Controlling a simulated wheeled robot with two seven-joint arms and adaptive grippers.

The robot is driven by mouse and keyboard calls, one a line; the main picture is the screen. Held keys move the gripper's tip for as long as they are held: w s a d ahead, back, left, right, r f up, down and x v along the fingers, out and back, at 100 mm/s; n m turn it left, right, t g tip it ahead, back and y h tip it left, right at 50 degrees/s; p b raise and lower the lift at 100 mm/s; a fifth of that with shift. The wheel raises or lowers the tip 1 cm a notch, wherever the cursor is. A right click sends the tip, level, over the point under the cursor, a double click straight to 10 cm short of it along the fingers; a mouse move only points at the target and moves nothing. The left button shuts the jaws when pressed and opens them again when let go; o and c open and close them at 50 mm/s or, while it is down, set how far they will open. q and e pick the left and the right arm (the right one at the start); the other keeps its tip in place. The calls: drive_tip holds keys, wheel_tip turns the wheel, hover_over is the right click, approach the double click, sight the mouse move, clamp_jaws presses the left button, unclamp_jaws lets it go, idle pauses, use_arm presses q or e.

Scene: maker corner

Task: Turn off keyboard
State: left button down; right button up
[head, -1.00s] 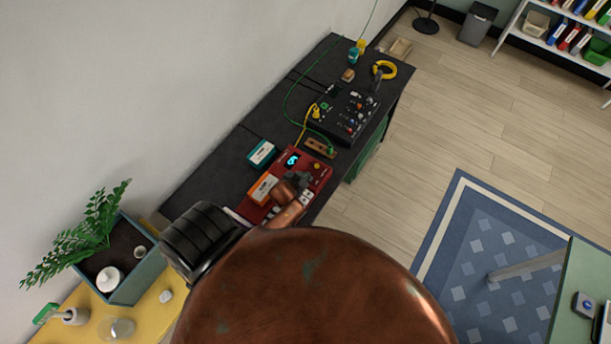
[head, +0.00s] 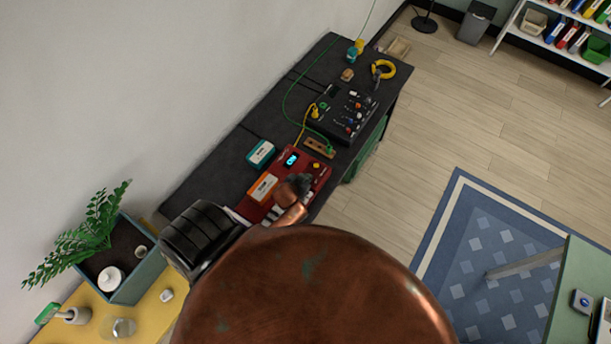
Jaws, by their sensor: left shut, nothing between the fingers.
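My left gripper (head: 302,181) is a small dark shape over the keyboard, right of the orange box. It is shut and empty. I cannot tell whether its fingertips touch the keyboard. My copper-coloured arm hides the near end of the keyboard and some keys. My right gripper is not in view.
An orange-and-white box (head: 263,187) lies at the keyboard's left side, with a teal box (head: 261,153) beyond. A black mixer (head: 343,112) with green and yellow cables stands farther back. A planter (head: 128,262) is at the left.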

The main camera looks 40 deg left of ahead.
use_arm(q)
drive_tip(key=shift+a+r, duration=0.1)
drive_tip(key=shift+r, duration=0.05)
drive_tip(key=r+p, duration=0.4)
drive_tip(key=p, duration=0.1)
drive_tip(key=shift+d+r, duration=0.25)
drive_tip(key=shift+d, duration=0.05)
drive_tip(key=b+v, duration=0.1)
drive_tip(key=v, duration=0.8)
drive_tip(key=shift+s, duration=0.35)
drive_tip(key=shift+d+f, duration=0.1)
